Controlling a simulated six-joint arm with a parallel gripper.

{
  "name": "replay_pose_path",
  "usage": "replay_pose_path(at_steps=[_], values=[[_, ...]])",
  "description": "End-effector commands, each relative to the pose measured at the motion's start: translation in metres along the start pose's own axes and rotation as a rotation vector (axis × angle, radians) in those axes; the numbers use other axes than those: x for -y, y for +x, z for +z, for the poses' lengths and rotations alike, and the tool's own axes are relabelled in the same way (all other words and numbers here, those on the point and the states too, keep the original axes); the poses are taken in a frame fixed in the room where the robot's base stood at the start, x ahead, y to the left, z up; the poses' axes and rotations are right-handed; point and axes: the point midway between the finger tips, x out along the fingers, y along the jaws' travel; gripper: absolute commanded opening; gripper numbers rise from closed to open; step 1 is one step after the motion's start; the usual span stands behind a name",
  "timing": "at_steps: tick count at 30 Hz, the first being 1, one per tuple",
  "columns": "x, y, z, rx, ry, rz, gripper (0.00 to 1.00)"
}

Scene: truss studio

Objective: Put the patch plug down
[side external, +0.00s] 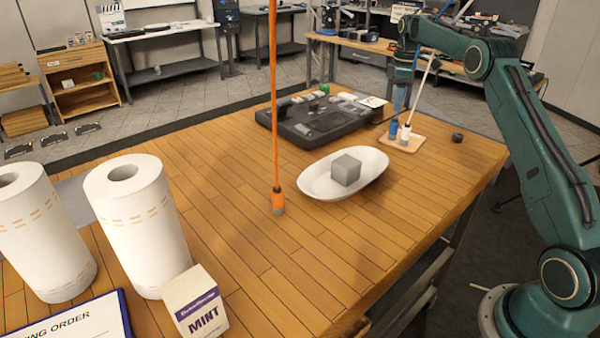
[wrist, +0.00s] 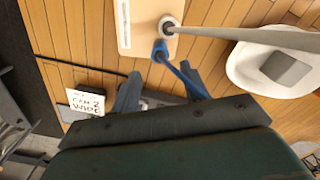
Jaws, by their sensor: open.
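A blue plug (side external: 393,130) on a blue cable is at a pale wooden board (side external: 415,143), beside a white plug (side external: 405,134) on a pale cable. In the wrist view the blue plug (wrist: 160,52) is just beyond my jaws, and its cable runs back past the right jaw. An orange plug (side external: 278,200) on an orange cable is at the tabletop near the middle. I cannot tell which plug is the patch plug. My gripper (side external: 402,84) is above the board, with its jaws (wrist: 161,88) apart and nothing clearly held between them.
A white dish (side external: 318,186) with a grey block (side external: 345,171) lies near the board. A black console (side external: 310,128) stands behind the dish. Two paper rolls (side external: 137,225) and a mint box (side external: 195,300) are at the front left. The front-middle tabletop is clear.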

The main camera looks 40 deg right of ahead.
Motion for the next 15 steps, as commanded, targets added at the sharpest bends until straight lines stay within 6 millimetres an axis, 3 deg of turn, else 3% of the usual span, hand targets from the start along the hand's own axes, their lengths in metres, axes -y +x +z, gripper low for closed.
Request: replay_pose_path(at_steps=[6,15], values=[[0.000,-0.017,0.000,0.000,0.000,0.000,0.45],[0.000,-0.023,0.000,0.001,0.000,-0.001,0.45]])
